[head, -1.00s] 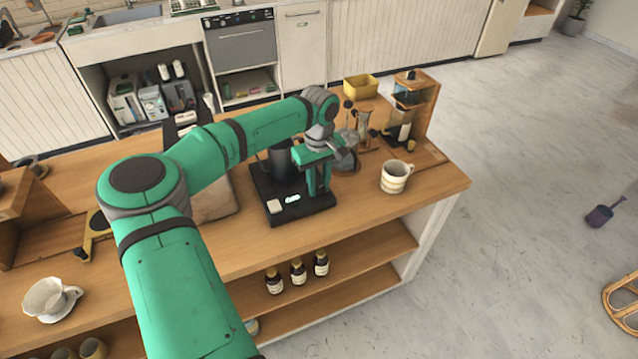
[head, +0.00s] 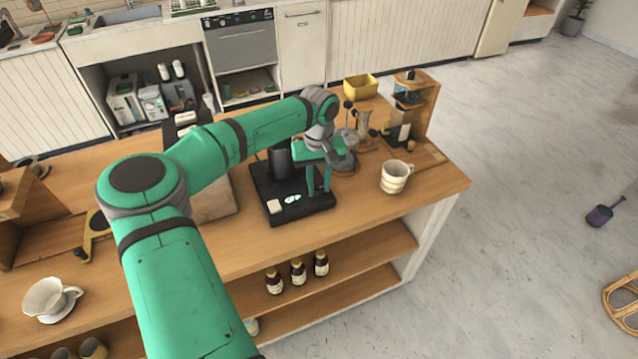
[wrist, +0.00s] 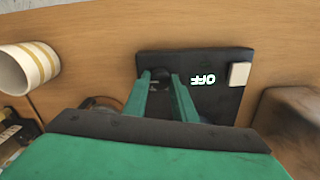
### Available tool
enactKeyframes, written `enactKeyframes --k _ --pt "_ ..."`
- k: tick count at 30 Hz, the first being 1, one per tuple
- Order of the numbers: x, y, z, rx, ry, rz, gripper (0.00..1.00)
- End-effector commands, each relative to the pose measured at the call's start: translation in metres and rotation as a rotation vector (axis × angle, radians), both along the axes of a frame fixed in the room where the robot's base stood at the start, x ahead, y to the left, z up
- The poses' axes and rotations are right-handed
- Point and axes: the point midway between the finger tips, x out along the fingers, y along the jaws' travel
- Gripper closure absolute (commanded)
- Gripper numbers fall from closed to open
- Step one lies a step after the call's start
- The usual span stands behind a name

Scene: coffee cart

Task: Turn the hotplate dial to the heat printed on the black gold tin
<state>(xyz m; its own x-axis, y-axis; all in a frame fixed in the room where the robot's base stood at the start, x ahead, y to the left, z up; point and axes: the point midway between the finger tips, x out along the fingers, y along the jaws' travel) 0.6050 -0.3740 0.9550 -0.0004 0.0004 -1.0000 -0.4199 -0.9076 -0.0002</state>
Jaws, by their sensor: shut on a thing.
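The hotplate (head: 262,193) is a black slab on the wooden counter, with a lit display (head: 292,199) and a pale square block (head: 274,206) on its front edge. In the wrist view the display (wrist: 203,79) reads OFF, upside down. My gripper (head: 319,191) points down over the hotplate's right front corner. In the wrist view its two green fingers (wrist: 159,82) close around the dark dial (wrist: 159,72), which they partly hide.
A striped mug (head: 396,178) stands right of the hotplate, and a wooden stand with glassware (head: 412,110) is behind it. A yellow box (head: 360,87) sits at the back. Counter front of the hotplate is clear.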

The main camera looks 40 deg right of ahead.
Motion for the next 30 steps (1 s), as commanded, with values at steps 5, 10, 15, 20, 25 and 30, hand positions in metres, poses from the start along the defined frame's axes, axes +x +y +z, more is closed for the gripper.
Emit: enactKeyframes --k 5,10,15,20,25,30 --pt "0.0 -0.001 0.002 -0.002 -0.001 0.0 0.57" --pt "0.0 0.0 0.001 -0.001 0.0 0.0 0.57" --pt "0.0 0.0 0.004 0.0 -0.001 0.001 0.57" --pt "0.001 -0.001 0.022 -0.003 -0.002 0.001 0.57" --pt "0.001 -0.001 0.054 -0.003 -0.003 0.001 0.57" --pt "0.0 -0.001 0.084 -0.003 -0.003 0.0 0.57"
